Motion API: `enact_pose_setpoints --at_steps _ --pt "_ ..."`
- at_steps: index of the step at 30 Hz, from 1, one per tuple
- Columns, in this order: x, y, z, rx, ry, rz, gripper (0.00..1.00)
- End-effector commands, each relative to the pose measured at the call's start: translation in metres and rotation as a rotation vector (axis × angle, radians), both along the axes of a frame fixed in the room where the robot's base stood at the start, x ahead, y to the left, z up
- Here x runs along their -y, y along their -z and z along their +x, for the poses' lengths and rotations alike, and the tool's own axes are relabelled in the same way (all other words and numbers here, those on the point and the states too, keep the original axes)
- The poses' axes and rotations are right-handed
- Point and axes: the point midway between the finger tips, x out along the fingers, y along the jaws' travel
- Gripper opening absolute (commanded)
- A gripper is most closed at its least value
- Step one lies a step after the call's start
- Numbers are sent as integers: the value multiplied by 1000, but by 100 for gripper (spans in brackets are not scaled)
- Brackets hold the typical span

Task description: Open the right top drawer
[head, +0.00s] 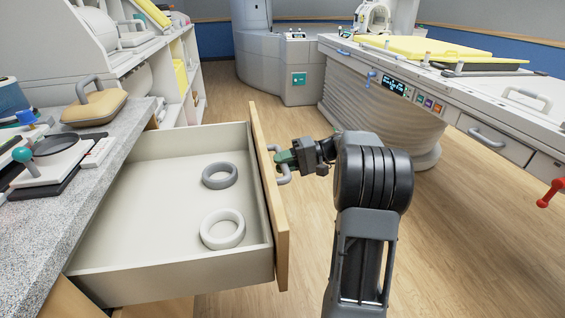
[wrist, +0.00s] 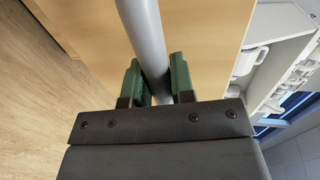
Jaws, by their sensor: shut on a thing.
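The drawer (head: 180,278) stands pulled far out from under the speckled counter, with its wooden front (head: 268,185) facing right. Its grey bar handle (head: 284,180) is on the outer face of that front. My gripper (head: 285,161) is at the handle from the right, and its green fingers are shut on it. In the wrist view the grey handle bar (wrist: 147,38) runs between the two green fingers (wrist: 157,82), with the wooden front behind it. Part of the handle is hidden by the fingers.
A dark grey ring (head: 220,168) and a white ring (head: 205,232) lie in the drawer. The counter (head: 45,235) at the left holds a tan handled case (head: 93,108) and other items. A patient table (head: 480,100) stands at the right. Wooden floor (head: 450,230) lies between.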

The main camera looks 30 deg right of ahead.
Motion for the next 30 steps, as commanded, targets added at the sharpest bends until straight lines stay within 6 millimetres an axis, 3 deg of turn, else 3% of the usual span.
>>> enact_pose_setpoints --at_steps 2,3,10,20,23,30 --pt "1 -1 1 5 2 0 0" --pt "1 -1 1 4 3 0 24" --pt "1 -1 0 3 4 -1 46" --pt "5 -2 -1 1 4 0 48" --pt "15 -5 -3 1 6 1 48" --pt "61 -15 -15 0 7 0 48"
